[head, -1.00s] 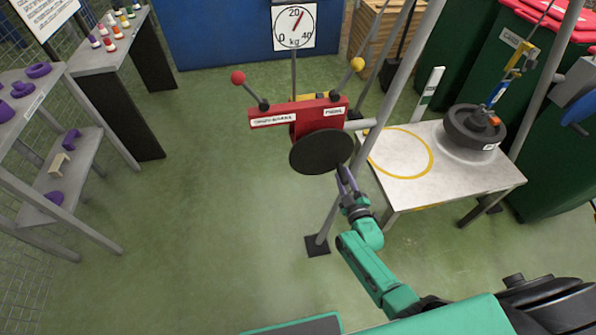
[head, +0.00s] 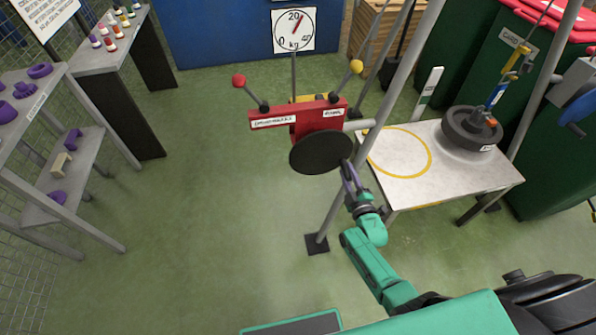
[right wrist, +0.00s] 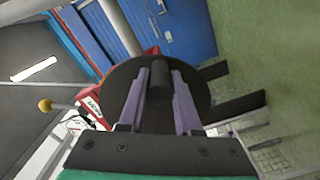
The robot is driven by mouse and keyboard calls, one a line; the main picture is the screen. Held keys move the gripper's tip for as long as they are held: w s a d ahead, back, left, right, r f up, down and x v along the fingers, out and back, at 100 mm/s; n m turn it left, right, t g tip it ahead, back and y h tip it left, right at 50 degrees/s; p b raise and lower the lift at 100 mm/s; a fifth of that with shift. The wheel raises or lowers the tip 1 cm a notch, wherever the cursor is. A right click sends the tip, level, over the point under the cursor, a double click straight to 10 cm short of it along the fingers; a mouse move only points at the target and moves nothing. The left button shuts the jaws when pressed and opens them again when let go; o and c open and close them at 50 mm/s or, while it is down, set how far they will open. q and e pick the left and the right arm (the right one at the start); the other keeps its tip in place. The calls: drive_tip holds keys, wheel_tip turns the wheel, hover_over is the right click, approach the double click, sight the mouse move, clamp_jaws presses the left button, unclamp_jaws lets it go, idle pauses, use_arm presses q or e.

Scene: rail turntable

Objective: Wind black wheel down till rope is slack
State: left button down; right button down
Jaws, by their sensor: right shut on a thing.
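The black wheel (head: 321,152) is a flat dark disc on the front of a red winch housing (head: 290,115). My right gripper (head: 348,172) reaches up to the wheel's lower right rim in the head view. In the right wrist view its two purple fingers (right wrist: 159,95) are shut on a dark round handle (right wrist: 160,80) that stands out from the wheel's face. A black weight (head: 470,128) sits on the pale table, hung from a yellow and blue hook assembly (head: 503,82). Whether the rope above it is taut I cannot tell. My left gripper is not in view.
A dial scale (head: 294,29) in kg stands behind the winch. Levers with a red knob (head: 238,80) and a yellow knob (head: 357,66) rise from the housing. A grey post (head: 340,205) stands close to my right arm. Shelves (head: 85,185) line the left; the floor between is clear.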

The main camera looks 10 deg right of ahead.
drive_tip(key=shift+w+d+r+n+p, duration=0.1)
drive_tip(key=shift+d+r+n+p, duration=0.15)
drive_tip(key=shift+r+n, duration=0.25)
drive_tip(key=shift+w+d+r+n+p, duration=0.1)
drive_tip(key=shift+d+r+n+p, duration=0.1)
drive_tip(key=shift+r+n, duration=0.3)
drive_tip(key=shift+c, duration=2)
unclamp_jaws()
drive_tip(key=shift+s+f, duration=0.1)
drive_tip(key=shift+a+f, duration=0.1)
